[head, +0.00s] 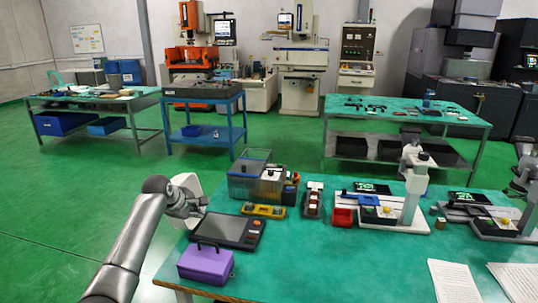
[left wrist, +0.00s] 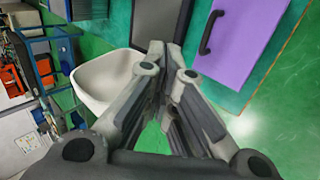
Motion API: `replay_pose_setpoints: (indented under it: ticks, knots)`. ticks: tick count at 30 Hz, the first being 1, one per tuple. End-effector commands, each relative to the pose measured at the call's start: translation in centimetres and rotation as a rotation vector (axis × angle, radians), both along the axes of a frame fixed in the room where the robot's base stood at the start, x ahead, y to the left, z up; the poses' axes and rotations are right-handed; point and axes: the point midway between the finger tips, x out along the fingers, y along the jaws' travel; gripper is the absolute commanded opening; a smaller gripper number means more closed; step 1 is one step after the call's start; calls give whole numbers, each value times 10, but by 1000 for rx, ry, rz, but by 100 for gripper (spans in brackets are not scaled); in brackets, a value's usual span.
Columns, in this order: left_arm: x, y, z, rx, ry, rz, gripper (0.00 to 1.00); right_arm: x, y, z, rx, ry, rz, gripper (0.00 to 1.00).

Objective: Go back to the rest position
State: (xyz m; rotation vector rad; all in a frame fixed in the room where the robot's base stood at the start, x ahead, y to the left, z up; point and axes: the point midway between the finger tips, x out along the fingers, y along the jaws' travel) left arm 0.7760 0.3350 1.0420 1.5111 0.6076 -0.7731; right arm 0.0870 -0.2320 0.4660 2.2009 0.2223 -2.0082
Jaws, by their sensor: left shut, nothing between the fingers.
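My left arm comes in from the left in the head view. Its gripper (head: 192,207) is above the left end of the near green-topped table (head: 300,262), beside a dark tablet-like panel (head: 226,231) and behind a purple box (head: 206,262). In the left wrist view the gripper fingers (left wrist: 169,62) lie close together, shut and empty. The purple box (left wrist: 238,40) with its dark handle shows there too, apart from the fingers. My right gripper is not in view.
On the near table are a clear-lidded bin (head: 243,186), a yellow tray (head: 263,211), a red box (head: 343,217), measuring stands (head: 410,205) and paper sheets (head: 453,282). The green floor (head: 60,215) left of the table is clear. Other benches and machines stand behind.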

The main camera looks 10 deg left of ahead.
Motion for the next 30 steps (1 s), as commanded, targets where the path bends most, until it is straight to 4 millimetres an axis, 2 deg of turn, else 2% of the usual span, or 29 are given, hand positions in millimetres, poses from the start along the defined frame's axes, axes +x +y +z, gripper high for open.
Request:
replay_pose_setpoints:
  ticks: [5, 9, 11, 15, 20, 24, 27, 30]
  knots:
    - [-41, -28, -58, 132, 47, -169, 0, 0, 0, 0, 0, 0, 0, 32]
    - [-97, -55, -110, 281, 87, -374, 0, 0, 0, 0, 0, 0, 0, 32]
    - [-124, -66, -129, 338, 103, -461, 0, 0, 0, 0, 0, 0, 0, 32]
    - [-192, -89, -164, 457, 134, -660, 0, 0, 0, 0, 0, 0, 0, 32]
    - [-274, -109, -187, 573, 161, -879, 0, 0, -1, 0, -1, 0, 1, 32]
    - [-347, -122, -192, 659, 178, -1054, 0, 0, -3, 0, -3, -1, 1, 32]
    - [-387, -126, -188, 705, 186, -1152, 0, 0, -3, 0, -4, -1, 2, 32]
    - [-417, -128, -182, 737, 193, -1223, 0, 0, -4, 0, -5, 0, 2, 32]
